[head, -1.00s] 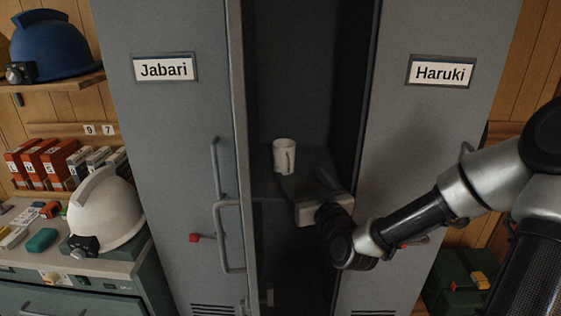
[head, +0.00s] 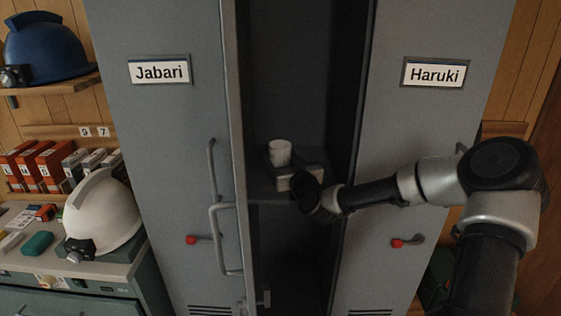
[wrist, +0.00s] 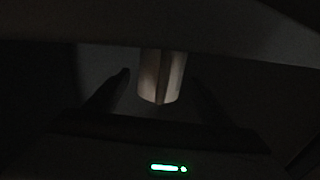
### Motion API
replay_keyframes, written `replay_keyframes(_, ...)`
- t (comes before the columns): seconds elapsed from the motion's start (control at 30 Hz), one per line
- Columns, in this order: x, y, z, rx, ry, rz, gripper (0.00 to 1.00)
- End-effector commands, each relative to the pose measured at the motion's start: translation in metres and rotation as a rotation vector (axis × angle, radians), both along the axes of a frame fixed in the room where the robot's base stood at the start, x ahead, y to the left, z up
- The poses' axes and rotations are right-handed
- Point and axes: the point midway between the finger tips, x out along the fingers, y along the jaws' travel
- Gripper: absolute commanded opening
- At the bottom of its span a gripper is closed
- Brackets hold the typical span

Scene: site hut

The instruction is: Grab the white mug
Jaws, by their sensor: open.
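The white mug (head: 280,151) stands upright on a shelf inside the dark open locker between the two name-labelled doors. In the wrist view the mug (wrist: 161,78) shows ahead, between the two dark fingers, with its handle side facing the camera. My gripper (head: 283,178) reaches into the locker from the right and is just in front of the mug. My gripper is open, and its fingers (wrist: 160,90) stand apart on either side of the mug in the wrist view. Whether they touch it cannot be told in the dark.
The locker door marked Jabari (head: 170,130) is at the left, and the door marked Haruki (head: 420,130) at the right. A handle (head: 222,240) juts from the edge left of the opening. A white helmet (head: 103,215) lies on the cabinet at the left.

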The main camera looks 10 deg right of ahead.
Motion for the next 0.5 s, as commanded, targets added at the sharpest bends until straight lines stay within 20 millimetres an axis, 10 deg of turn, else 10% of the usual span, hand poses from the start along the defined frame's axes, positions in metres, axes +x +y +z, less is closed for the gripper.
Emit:
replay_keyframes(0.27,0.0029,0.0007,-0.0003,0.001,0.001,0.0,0.73)
replay_keyframes(0.5,0.0027,0.0005,-0.0003,0.001,0.001,0.0,0.33)
